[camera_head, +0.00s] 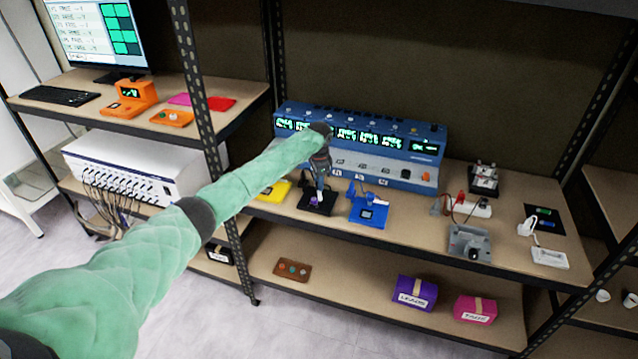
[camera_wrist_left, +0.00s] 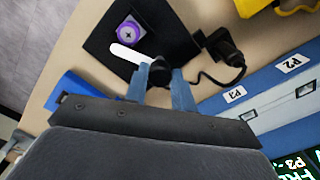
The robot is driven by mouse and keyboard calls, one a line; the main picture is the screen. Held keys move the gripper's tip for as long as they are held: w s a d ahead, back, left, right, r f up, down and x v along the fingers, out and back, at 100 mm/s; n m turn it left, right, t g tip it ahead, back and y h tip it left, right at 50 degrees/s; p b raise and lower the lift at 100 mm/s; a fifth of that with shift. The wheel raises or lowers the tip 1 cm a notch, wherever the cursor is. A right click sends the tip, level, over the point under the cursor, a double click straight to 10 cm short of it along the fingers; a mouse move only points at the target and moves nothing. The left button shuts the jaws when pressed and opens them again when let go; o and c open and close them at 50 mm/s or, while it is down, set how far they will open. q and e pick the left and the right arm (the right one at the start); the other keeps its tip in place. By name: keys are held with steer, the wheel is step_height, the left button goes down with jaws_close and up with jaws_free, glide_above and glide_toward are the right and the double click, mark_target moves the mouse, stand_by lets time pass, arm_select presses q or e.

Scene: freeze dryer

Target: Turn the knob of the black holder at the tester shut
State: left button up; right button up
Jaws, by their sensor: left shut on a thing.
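The black holder (camera_head: 326,206) lies on the middle shelf in front of the long blue tester (camera_head: 415,133). In the left wrist view the holder (camera_wrist_left: 178,28) carries a purple round piece (camera_wrist_left: 128,32) with a metal centre. A white bar (camera_wrist_left: 128,55) runs beside it to a small black knob (camera_wrist_left: 158,72). My left gripper (camera_head: 319,185) reaches down over the holder. In the left wrist view its blue-grey fingers (camera_wrist_left: 160,84) are shut on the black knob, one on each side. My right gripper is in neither view.
A yellow holder (camera_head: 274,191) stands left of the black one and a blue holder (camera_head: 369,212) stands close on its right. A black cable (camera_wrist_left: 215,77) with a plug lies beside the black holder. The shelf's front edge is close.

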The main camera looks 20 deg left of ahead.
arm_select(q)
steer(key=shift+m, duration=1.3)
steer(key=shift+m+b, duration=0.35)
steer(key=shift+m, duration=0.55)
steer(key=o, duration=1)
steer(key=shift+r+b, duration=0.35)
steer(key=shift+r, duration=0.1)
step_height(320, 180, up, 7)
steer(key=shift+b, duration=1.05)
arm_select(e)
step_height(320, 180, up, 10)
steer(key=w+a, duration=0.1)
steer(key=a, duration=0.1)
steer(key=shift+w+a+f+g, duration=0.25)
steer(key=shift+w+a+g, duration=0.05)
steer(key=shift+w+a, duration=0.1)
arm_select(q)
steer(key=shift+f, duration=0.15)
